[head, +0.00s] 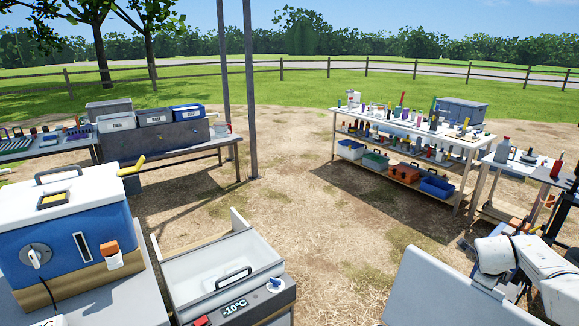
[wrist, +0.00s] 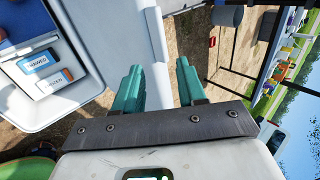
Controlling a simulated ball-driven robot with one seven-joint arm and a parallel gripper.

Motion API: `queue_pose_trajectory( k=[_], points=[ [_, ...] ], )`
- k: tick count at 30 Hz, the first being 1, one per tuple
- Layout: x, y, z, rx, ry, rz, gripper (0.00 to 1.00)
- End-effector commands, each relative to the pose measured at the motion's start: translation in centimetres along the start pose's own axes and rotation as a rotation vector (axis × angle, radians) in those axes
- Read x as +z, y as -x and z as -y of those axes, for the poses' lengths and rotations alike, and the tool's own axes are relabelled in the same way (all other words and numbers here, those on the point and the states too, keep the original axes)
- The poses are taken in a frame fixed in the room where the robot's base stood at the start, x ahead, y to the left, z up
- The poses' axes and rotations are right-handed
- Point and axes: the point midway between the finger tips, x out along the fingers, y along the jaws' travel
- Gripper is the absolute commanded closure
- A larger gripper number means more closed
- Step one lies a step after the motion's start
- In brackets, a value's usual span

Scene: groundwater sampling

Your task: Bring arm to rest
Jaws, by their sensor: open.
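My gripper (wrist: 163,85) shows in the wrist view with two teal fingers spread apart. It is open and nothing is between the fingers. Bare ground and a pale panel edge lie beyond them. In the head view my white arm (head: 525,262) is at the lower right, folded beside a pale panel. The fingers cannot be made out in the head view.
A blue and white cooler (head: 65,235) and a freezer box reading -10°C (head: 222,265) stand at the lower left. A shelved table (head: 400,125) with bottles and bins stands at the back right. Open dirt (head: 300,215) lies between. Two posts (head: 250,90) stand at the centre left.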

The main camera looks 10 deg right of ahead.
Motion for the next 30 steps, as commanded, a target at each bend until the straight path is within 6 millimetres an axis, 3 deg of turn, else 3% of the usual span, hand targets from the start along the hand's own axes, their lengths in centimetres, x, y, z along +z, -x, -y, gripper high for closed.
queue_pose_trajectory(
  k=[5,9,14,20,26,30],
  points=[
    [-3.6,-3.9,-1.4,-0.139,0.071,-0.063,0.6],
    [-7.7,-7.0,-2.2,-0.368,0.245,-0.096,0.6],
    [-9.2,-7.2,-3.5,-0.601,0.539,-0.039,0.6],
    [-6.8,-4.3,-8.0,-0.775,0.976,0.157,0.6],
    [-3.5,0.6,-16.9,-0.788,1.436,0.421,0.6],
    [-2.9,5.0,-24.7,-0.703,1.744,0.602,0.6]
  ],
)
